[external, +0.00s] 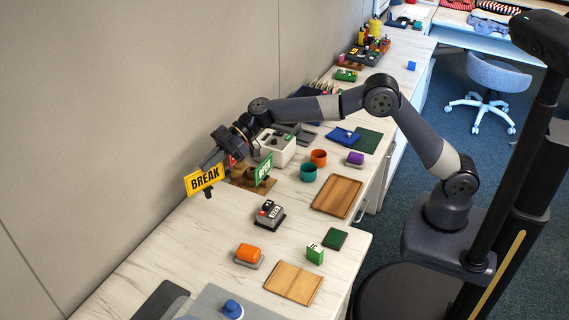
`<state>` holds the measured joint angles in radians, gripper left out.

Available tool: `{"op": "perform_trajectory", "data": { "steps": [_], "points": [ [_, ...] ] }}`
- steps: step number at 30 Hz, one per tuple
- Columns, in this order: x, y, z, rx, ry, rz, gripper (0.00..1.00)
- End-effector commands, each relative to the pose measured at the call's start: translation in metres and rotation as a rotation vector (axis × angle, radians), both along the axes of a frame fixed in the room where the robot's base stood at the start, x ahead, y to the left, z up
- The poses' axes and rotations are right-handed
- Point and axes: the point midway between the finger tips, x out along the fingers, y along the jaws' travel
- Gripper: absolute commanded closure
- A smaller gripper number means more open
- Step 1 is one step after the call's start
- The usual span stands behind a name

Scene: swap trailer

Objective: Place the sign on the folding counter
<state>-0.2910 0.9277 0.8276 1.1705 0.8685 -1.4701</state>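A yellow sign reading BREAK (204,179) is at my gripper (211,163), above the left edge of the counter near the wall. The gripper appears closed on the sign's top edge; the fingers are small and partly dark. A dark tab hangs below the sign. A green sign (264,169) stands upright just right of it, by a wooden stand (240,175). A red sign partly shows behind my gripper. The long marble-patterned counter (185,240) lies below; I cannot tell which part of it folds.
Teal (308,173) and orange (318,158) cups, a wooden tray (337,196), a grey device with buttons (269,214), an orange block (248,254) and a wooden board (293,283) occupy the counter. The wall runs along the left. The counter's near-left surface is bare.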

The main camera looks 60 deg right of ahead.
Motion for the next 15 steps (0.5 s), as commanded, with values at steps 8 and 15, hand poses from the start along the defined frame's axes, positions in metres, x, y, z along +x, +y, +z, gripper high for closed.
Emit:
{"op": "perform_trajectory", "data": {
  "steps": [8,15],
  "points": [
    [-0.031,0.078,0.016,0.015,-0.013,0.002,1.0],
    [-0.035,0.087,0.017,0.018,-0.013,-0.001,1.0]
  ]
}}
